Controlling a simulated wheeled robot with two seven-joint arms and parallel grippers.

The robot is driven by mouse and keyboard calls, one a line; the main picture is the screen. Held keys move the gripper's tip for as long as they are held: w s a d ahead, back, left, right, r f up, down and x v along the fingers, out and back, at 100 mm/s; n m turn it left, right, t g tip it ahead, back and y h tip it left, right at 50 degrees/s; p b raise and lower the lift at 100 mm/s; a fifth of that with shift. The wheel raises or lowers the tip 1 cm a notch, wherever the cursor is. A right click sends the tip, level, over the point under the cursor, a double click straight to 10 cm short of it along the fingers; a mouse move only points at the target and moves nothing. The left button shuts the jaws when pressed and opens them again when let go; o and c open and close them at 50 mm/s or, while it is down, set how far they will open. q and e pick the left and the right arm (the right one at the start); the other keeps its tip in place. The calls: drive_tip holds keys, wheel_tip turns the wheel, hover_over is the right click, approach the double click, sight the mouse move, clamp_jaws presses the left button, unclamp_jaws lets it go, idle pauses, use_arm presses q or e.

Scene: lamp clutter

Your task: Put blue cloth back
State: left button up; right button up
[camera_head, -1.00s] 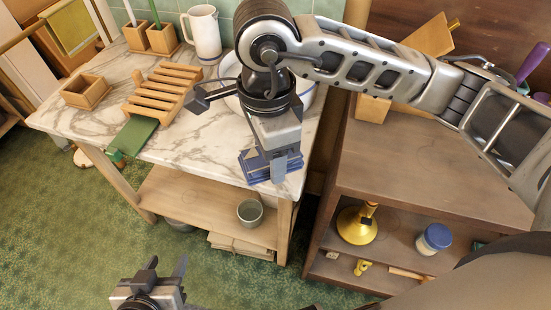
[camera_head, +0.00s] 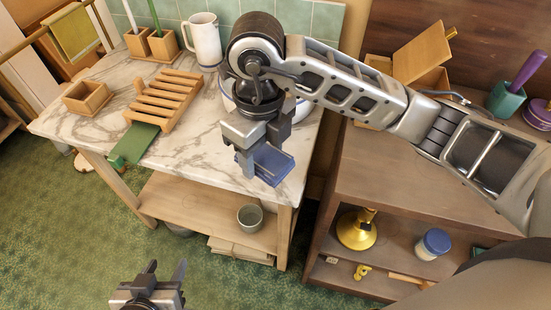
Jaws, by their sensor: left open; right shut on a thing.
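The blue cloth (camera_head: 273,165) is folded into a flat, layered piece at the front right corner of the marble-topped table (camera_head: 215,160). My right gripper (camera_head: 256,162) points down over that corner and is shut on the cloth's left part. The cloth is tilted, and its near tip overlaps the table's front edge. I cannot tell whether it still touches the marble. My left gripper (camera_head: 165,272) is low at the bottom of the view, over the green floor, open and empty, well away from the cloth.
A white bowl (camera_head: 303,108) is partly hidden behind my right arm. A white jug (camera_head: 203,40) stands at the back. A brown cabinet (camera_head: 420,170) is to the right.

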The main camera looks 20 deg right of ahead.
sight(274, 151)
drive_tip(key=w+d+f, duration=0.1)
drive_tip(key=f, duration=0.1)
drive_tip(key=w+d+f, duration=0.2)
drive_tip(key=w+f, duration=0.1)
drive_tip(key=shift+d+f, duration=0.15)
drive_tip(key=shift+f, duration=0.2)
wheel_tip(274, 151, down, 3)
drive_tip(key=shift+w+d+f+p, duration=0.1)
drive_tip(key=shift+d+p, duration=0.05)
drive_tip(key=shift+p, duration=0.45)
drive_tip(key=shift+f, duration=0.3)
drive_tip(key=o, duration=1)
drive_tip(key=shift+r, duration=0.65)
wheel_tip(274, 151, up, 11)
drive_tip(key=shift+r+b, duration=0.1)
drive_tip(key=shift+b, duration=0.45)
